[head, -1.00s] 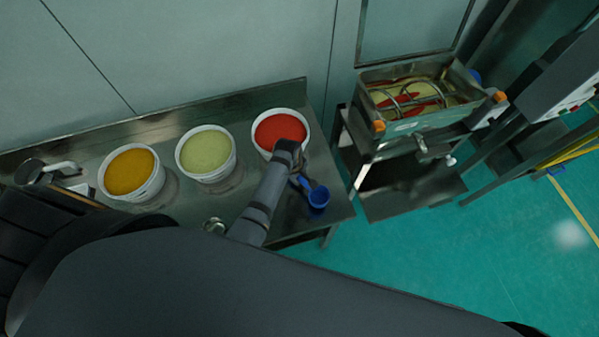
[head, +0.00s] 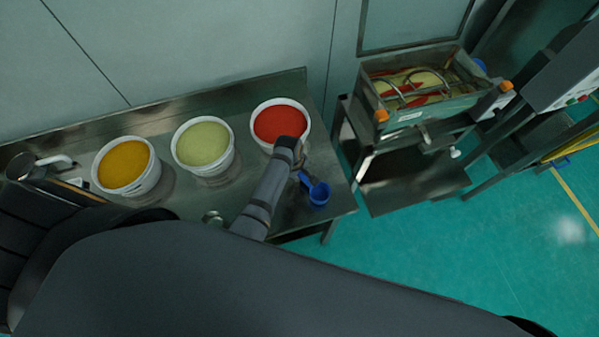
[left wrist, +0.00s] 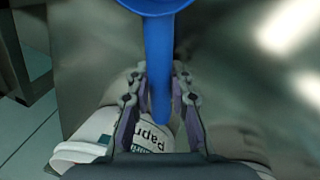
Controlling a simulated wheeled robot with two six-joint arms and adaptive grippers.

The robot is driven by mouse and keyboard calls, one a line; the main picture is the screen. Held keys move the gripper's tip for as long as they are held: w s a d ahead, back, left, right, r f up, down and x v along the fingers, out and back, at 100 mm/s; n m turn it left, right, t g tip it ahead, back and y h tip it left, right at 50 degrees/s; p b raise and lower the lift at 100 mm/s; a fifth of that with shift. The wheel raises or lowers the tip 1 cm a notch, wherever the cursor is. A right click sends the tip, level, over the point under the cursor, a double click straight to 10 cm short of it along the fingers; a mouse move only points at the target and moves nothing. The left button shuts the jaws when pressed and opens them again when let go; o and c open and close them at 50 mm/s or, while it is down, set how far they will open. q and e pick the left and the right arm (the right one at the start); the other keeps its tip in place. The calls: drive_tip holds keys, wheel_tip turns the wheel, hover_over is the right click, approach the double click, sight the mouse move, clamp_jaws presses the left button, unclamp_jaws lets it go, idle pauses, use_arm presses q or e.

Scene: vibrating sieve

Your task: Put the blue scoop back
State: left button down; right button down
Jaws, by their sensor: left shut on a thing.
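The blue scoop (head: 319,194) is at the right end of the steel table, beside the bucket of red powder (head: 280,123). Its cup faces up in the head view. My left gripper (head: 300,165) is mostly hidden behind its own arm. In the left wrist view my left gripper (left wrist: 157,105) has its fingers on both sides of the handle of the blue scoop (left wrist: 158,50) and is shut on it. I cannot tell whether the scoop touches the table. My right gripper is not in view.
Buckets of green powder (head: 203,145) and yellow powder (head: 126,166) stand left of the red one. A metal pitcher (head: 30,168) is at the far left. The sieve machine (head: 425,112) stands right of the table, across a narrow gap.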

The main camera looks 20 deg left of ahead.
use_arm(q)
drive_tip(key=c, duration=1.1)
unclamp_jaws()
drive_tip(key=o, duration=0.4)
drive_tip(key=shift+o, duration=0.2)
